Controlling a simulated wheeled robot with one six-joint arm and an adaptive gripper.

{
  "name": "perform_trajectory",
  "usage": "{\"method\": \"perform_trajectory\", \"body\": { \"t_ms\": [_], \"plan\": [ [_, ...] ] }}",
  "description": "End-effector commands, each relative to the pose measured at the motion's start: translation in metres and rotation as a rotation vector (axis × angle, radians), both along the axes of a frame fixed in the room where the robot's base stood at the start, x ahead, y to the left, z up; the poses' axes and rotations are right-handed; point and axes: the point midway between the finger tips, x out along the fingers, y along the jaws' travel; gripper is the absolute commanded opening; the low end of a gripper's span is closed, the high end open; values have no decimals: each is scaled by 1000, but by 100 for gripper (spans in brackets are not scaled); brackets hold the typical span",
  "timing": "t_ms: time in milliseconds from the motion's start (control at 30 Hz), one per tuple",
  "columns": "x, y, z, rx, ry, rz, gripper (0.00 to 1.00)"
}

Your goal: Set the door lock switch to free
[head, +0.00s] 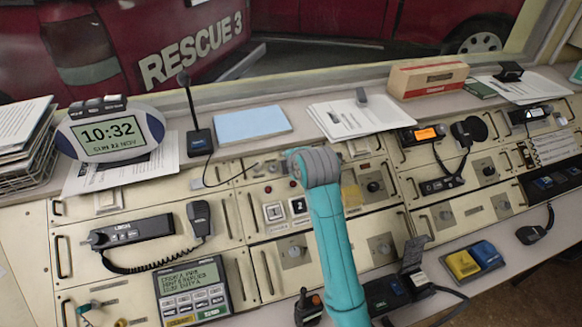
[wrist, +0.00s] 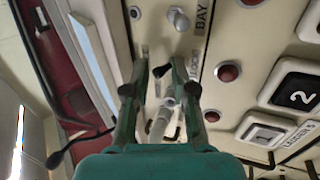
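Another metal toggle (wrist: 178,18) stands beyond the fingertips, near a "BAY" label. In the head view my teal arm and grey wrist reach over the middle of the console and hide the gripper and the panel below it.
In the head view, a desk microphone (head: 199,140), blue pad (head: 252,124) and papers (head: 357,116) line the ledge. A corded handset (head: 198,218) hangs left.

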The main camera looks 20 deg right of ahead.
Motion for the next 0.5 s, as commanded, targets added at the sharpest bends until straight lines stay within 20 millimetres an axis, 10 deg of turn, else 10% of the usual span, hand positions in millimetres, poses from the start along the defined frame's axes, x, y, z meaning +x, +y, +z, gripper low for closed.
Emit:
{"method": "perform_trajectory", "body": {
  "t_ms": [500],
  "plan": [
    [-10,0,14,0,0,0,23]
  ]
}}
